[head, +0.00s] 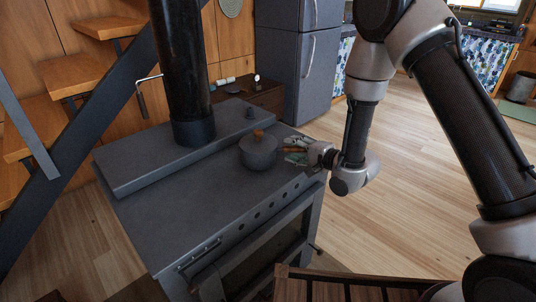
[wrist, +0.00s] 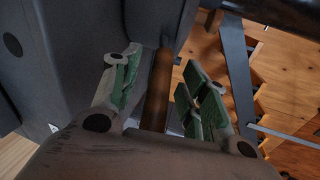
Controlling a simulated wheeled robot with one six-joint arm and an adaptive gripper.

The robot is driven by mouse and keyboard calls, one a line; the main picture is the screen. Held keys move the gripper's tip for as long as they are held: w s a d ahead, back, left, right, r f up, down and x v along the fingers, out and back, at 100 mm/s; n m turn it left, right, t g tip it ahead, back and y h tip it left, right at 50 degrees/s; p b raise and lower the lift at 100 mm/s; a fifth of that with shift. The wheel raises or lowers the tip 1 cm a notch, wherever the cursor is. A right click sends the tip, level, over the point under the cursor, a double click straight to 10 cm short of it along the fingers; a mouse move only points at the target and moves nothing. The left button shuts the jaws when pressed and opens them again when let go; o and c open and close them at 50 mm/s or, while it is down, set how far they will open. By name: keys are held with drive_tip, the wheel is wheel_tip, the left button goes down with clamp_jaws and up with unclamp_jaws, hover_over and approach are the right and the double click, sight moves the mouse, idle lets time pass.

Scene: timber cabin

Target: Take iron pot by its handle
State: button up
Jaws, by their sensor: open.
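The iron pot (head: 258,153) is dark grey and stands upright on the stove top, with a brown wooden knob on its lid. Its brown handle (head: 291,150) points right, toward my gripper (head: 297,152). In the wrist view, my gripper (wrist: 158,95) is open, and the brown handle (wrist: 157,85) runs lengthwise between its green-padded fingers. A gap shows between the handle and the right finger; contact on the left is unclear. The grey shapes behind the fingers are too close to tell the pot from the stove.
The stove (head: 185,205) has a raised back ledge and a black flue pipe (head: 183,70) behind the pot. A wooden slatted surface (head: 345,288) is at the front. Stairs (head: 75,75) rise at left and a fridge (head: 300,60) stands behind. The stove's front left is clear.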

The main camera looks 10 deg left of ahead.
clamp_jaws()
drive_tip(key=shift+r, duration=0.1)
